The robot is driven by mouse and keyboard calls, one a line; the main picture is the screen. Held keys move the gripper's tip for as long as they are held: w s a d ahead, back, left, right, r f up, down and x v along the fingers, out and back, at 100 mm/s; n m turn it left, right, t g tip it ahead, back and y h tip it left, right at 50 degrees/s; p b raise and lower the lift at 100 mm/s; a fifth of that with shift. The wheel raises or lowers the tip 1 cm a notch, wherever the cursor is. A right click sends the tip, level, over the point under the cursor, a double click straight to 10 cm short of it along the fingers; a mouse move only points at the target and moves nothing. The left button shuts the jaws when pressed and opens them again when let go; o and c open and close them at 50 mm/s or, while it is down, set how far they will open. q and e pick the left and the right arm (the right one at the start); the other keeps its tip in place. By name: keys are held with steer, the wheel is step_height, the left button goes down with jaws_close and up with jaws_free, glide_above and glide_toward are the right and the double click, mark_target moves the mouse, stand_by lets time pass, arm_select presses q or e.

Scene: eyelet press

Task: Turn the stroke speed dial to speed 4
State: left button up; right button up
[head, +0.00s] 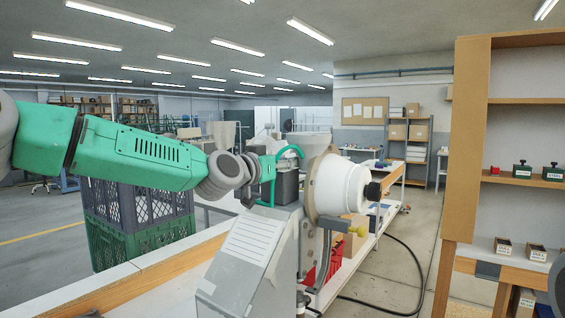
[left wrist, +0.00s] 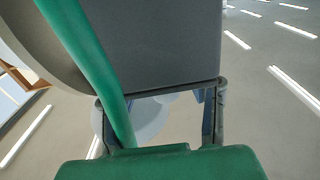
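The press (head: 255,250) stands on the bench, with a grey sloped front housing and a large white round drum (head: 340,185). A black knob (head: 374,190) sits on the drum's right end, and a yellow-green knob (head: 362,230) is on a lever below. I see no readable speed marks, and I cannot tell which part is the speed dial. My left gripper (head: 268,180) is at the press's upper left, behind the grey housing and left of the drum. In the left wrist view its dark finger links (left wrist: 158,115) stand apart, but the fingertips are unclear.
Green and grey crates (head: 135,215) stand left behind the bench edge (head: 130,280). A wooden shelf (head: 470,130) with small dark green boxes (head: 522,169) stands at the right. A black cable (head: 410,270) lies on the floor between bench and shelf.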

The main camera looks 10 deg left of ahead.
arm_select(q)
steer(key=shift+a, duration=0.15)
steer(key=c, duration=0.6)
steer(key=shift+a, duration=0.2)
jaws_close()
steer(key=shift+d, duration=0.15)
steer(key=shift+d+n+y+p, duration=0.1)
steer(key=shift+n+y+p, duration=0.2)
steer(key=shift+y+p, duration=0.2)
steer(key=n+y+p, duration=0.1)
steer(key=y, duration=0.1)
steer(key=n+t+y+p, duration=0.1)
steer(key=y, duration=0.1)
steer(key=shift+r+n, duration=0.1)
steer(key=shift+n, duration=0.2)
steer(key=n+y+p, duration=0.1)
steer(key=y, duration=0.1)
steer(key=shift+n+y, duration=0.4)
steer(key=shift+f+n+g+y, duration=0.1)
steer(key=shift+n+g+y, duration=0.1)
steer(key=shift+n+y, duration=0.95)
steer(key=shift+f+n+g+y, duration=0.15)
steer(key=shift+n+y, duration=0.5)
steer(key=shift+y, duration=1.2)
